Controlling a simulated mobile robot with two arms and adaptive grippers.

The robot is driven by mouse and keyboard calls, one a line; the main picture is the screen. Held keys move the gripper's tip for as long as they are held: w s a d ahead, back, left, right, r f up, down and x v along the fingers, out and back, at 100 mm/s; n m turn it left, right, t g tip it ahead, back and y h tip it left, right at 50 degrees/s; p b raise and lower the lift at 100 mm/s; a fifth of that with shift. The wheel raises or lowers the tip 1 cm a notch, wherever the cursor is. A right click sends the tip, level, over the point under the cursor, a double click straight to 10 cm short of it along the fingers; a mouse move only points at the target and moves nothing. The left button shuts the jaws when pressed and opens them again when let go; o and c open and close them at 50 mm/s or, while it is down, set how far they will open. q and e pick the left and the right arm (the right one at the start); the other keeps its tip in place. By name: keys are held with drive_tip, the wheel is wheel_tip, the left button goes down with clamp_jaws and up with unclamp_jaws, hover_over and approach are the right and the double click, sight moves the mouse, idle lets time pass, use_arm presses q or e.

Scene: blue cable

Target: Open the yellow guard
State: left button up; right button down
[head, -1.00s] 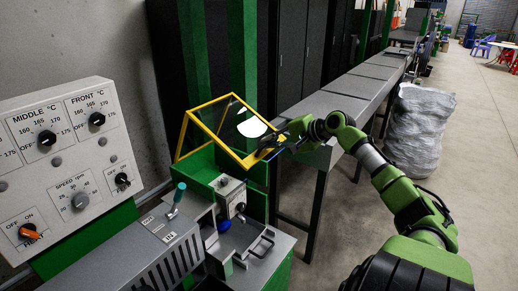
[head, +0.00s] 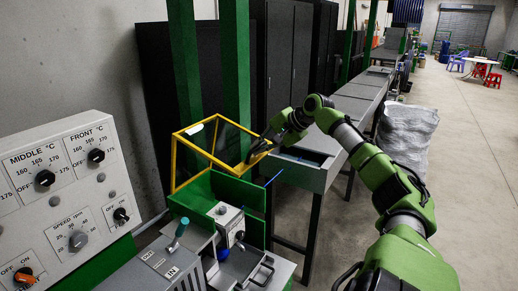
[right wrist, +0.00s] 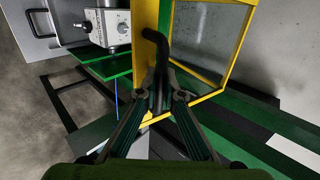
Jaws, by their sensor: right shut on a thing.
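The yellow guard (head: 205,156) is a yellow frame with clear panes on top of the green machine housing. It stands tilted up, its front edge lifted clear of the housing. My right gripper (head: 262,148) is at the guard's right front corner. In the right wrist view, the gripper (right wrist: 162,78) is shut on the guard's black bent handle (right wrist: 156,42), beside the yellow frame (right wrist: 200,78). The fingers hide part of the handle. My left gripper is in neither view.
A control panel (head: 62,190) with knobs stands at the left. A grey block (head: 228,217) with a knob sits below the guard. A long grey trough (head: 345,105) runs away behind my right arm, with a wrapped bundle (head: 408,135) beside it. Open floor lies at the right.

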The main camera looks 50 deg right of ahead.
drive_tip(key=c, duration=2.4)
unclamp_jaws()
drive_tip(key=shift+o, duration=1.2)
drive_tip(key=shift+w+f, duration=0.1)
drive_tip(key=shift+w, duration=0.05)
drive_tip(key=shift+v, duration=0.8)
drive_tip(key=v, duration=1)
drive_tip(key=shift+r, duration=0.25)
